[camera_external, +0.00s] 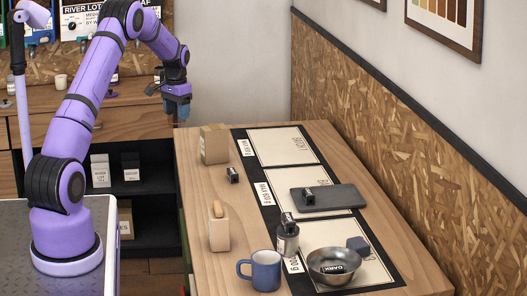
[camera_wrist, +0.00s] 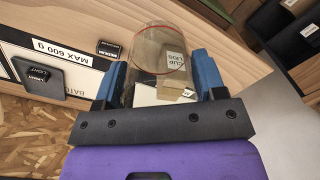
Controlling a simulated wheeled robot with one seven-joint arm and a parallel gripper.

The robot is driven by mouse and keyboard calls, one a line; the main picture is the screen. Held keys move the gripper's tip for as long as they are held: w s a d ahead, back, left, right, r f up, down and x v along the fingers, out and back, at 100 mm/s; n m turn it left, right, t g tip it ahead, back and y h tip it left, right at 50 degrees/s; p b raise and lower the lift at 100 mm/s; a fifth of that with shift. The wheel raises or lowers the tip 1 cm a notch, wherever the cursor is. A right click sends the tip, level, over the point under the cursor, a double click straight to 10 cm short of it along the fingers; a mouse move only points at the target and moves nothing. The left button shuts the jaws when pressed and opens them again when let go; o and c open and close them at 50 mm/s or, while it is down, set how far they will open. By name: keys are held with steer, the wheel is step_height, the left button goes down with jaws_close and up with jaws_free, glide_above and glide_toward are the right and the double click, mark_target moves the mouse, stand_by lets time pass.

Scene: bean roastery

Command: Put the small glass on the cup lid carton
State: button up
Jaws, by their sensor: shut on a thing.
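The small glass (camera_wrist: 150,60), clear with a reddish rim, is held between the blue fingers of my gripper (camera_wrist: 162,78). In the external view my gripper (camera_external: 180,112) is raised near the table's far left corner; the glass is hard to make out there. The two look apart.
An OSB wall (camera_external: 400,130) borders the right.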

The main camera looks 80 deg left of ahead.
steer(key=w+a, duration=0.3)
steer(key=w+a+f, duration=0.1)
steer(key=w+a, duration=0.5)
steer(key=a, duration=0.1)
steer(key=shift+w+a+f, duration=0.1)
steer(key=shift+w+f, duration=0.15)
steer(key=shift+w, duration=0.15)
steer(key=shift+f, duration=1.7)
steer(key=shift+f, duration=0.15)
steer(key=o, duration=1)
step_height(320, 180, up, 12)
steer(key=shift+r, duration=0.15)
steer(key=shift+w, duration=0.1)
